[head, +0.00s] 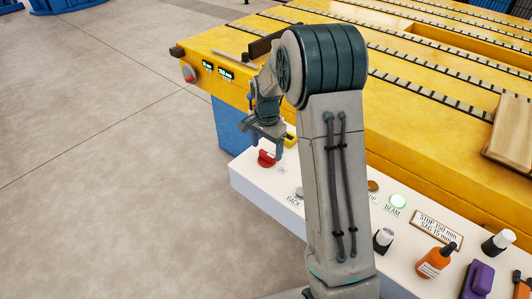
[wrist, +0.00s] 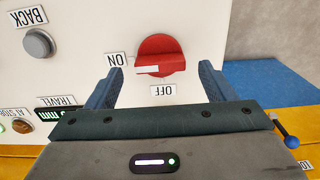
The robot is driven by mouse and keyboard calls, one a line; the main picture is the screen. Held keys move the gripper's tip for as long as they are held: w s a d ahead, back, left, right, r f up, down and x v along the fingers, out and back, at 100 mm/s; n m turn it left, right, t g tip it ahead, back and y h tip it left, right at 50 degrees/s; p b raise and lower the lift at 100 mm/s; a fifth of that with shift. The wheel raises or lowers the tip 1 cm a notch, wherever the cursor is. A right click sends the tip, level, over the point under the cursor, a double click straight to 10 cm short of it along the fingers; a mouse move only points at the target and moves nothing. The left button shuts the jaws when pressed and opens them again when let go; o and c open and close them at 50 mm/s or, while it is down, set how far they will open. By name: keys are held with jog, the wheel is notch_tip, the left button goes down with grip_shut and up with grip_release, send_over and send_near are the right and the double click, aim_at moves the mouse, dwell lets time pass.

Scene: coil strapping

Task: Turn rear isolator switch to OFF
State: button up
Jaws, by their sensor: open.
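The red rotary isolator switch (head: 266,159) sits near the far left end of the white panel in the head view. It also shows in the wrist view (wrist: 163,53), where its white pointer mark lies toward the ON label (wrist: 115,60). The OFF label (wrist: 163,90) is on the side of the switch nearer my gripper's body. My gripper (head: 266,143) is open and empty just above the switch. In the wrist view its fingers stand to either side of the switch, apart from it.
A grey BACK button (wrist: 38,43) is on the same panel, with a TRAVEL display (wrist: 62,113) below it. The yellow slatted table (head: 420,130) runs behind the panel. Bottles (head: 436,260) and a purple object (head: 478,278) stand at the panel's right. The floor at left is clear.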

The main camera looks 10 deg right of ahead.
aim_at(267, 157)
jog(key=shift+f, duration=1.2)
jog(key=c, duration=1)
